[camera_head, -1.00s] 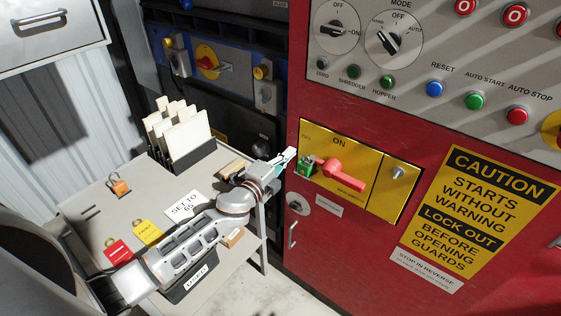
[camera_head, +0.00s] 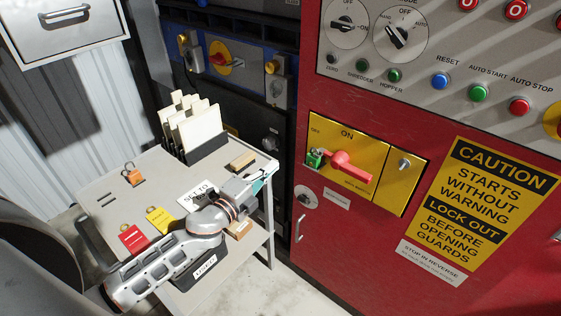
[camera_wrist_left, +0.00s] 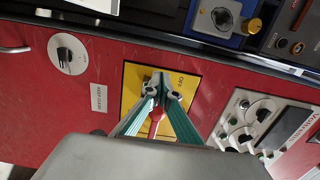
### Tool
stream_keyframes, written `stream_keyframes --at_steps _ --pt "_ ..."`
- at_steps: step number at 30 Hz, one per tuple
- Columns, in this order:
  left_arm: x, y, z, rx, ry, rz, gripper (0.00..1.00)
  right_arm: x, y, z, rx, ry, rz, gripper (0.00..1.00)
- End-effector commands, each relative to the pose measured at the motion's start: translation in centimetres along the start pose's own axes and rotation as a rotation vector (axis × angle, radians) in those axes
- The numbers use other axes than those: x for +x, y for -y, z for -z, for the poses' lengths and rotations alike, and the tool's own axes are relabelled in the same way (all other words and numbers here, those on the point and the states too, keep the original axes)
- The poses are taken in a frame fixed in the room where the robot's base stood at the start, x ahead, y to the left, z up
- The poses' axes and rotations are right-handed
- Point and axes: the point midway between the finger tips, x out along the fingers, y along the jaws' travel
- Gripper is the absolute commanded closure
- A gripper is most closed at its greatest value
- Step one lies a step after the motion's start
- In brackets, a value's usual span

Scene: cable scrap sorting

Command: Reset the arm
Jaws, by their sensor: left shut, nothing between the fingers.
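My left arm (camera_head: 165,268) reaches over the grey table from the lower left. My left gripper (camera_head: 270,169) is shut and empty. It is above the table's right edge, apart from the red cabinet. In the left wrist view its fingers (camera_wrist_left: 161,88) meet at the tips, in front of the yellow switch plate (camera_wrist_left: 190,82). The red switch handle (camera_head: 350,167) and the green padlock (camera_head: 315,158) sit on that plate in the head view. In the wrist view the fingers partly hide the handle (camera_wrist_left: 155,124). My right gripper is not in view.
The grey table (camera_head: 100,222) holds an orange padlock (camera_head: 132,175), a red tag (camera_head: 133,238), a yellow tag (camera_head: 160,220), upright cream cards (camera_head: 200,128) and a partly covered white card. The red cabinet (camera_head: 380,275) stands to the right. Floor shows between them.

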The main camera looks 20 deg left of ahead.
Motion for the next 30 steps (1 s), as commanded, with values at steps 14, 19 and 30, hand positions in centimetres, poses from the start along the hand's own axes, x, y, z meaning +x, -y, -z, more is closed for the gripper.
stream_keyframes --at_steps 14,19,30 --pt "-3.4 -3.6 1.2 -0.177 0.026 -0.067 1.0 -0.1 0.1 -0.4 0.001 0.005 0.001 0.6" --pt "-9.5 -11.6 4.5 -0.604 0.124 -0.226 1.0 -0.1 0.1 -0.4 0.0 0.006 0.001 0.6" --pt "-22.3 -21.9 11.7 -1.32 0.395 -0.467 1.0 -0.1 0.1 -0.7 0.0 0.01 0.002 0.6"
